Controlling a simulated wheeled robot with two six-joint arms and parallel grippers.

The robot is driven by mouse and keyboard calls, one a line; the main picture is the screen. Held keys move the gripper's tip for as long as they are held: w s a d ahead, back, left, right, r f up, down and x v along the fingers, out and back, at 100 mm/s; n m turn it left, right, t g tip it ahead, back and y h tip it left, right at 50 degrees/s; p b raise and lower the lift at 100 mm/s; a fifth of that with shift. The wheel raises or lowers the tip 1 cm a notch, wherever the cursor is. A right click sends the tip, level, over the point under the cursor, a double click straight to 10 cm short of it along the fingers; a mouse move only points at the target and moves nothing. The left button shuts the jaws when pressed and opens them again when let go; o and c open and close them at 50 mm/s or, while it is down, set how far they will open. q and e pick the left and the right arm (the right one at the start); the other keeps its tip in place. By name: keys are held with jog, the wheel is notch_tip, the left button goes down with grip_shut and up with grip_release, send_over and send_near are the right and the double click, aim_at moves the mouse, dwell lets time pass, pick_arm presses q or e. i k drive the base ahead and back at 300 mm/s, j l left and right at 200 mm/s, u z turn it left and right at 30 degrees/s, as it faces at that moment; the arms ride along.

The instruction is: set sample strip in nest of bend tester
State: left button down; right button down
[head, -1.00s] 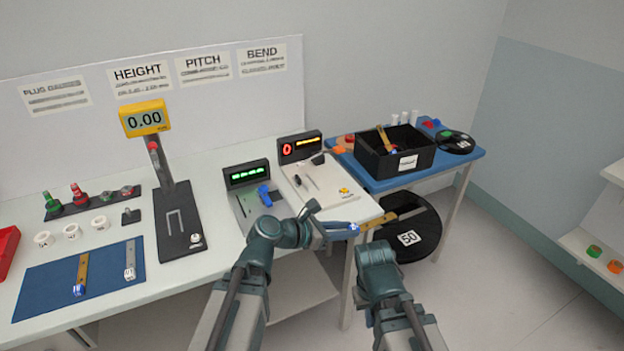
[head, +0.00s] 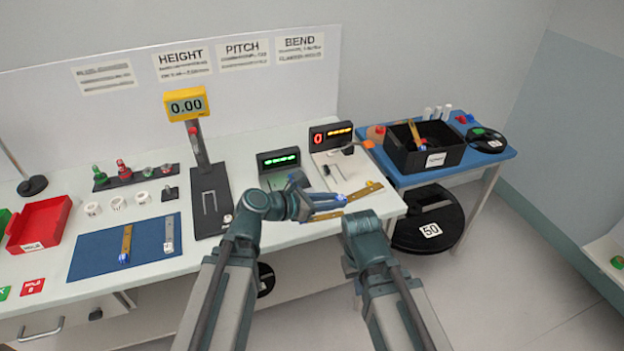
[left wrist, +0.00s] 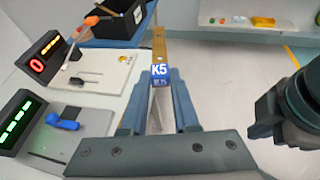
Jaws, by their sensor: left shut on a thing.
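My left gripper (head: 328,201) is shut on a sample strip (head: 365,190), brass-coloured with a blue end block marked K5 (left wrist: 159,75). I hold it above the front right part of the white table, in front of the bend tester. The bend tester (head: 331,138) stands under the BEND sign, with a red 0 and an orange readout; its pale plate also shows in the left wrist view (left wrist: 108,72). In the head view my gripper and the strip partly cover that plate, and I cannot make out the nest. My right gripper (head: 362,228) is low at the table's front edge; its fingertips are unclear.
A tester with a green readout (head: 278,160) stands left of the bend tester. The height gauge (head: 210,195) is further left. Two more strips lie on a blue mat (head: 90,258). A black bin (head: 432,158) stands on the blue table at right.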

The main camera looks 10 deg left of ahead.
aim_at(339, 179)
jog(key=l+u, duration=0.15)
jog(key=u, duration=0.25)
jog(key=i+l+u, duration=0.1)
jog(key=u, duration=0.35)
jog(key=l+u, duration=0.4)
jog(key=u, duration=0.45)
jog(key=k+l+u, duration=0.2)
jog(key=l, duration=0.25)
jog(key=l+u, duration=0.2)
jog(key=l, duration=0.25)
jog(key=k+l+u, duration=0.15)
jog(key=l, duration=0.25)
jog(key=k+l+u, duration=0.4)
jog(key=k+l, duration=0.15)
jog(key=l, duration=0.15)
jog(key=k+l, duration=0.25)
jog(key=l, duration=0.15)
jog(key=k+l, duration=0.5)
jog(key=l, duration=0.25)
jog(key=i+l, duration=0.15)
jog(key=l, duration=0.15)
jog(key=i+l, duration=0.15)
jog(key=l, duration=0.15)
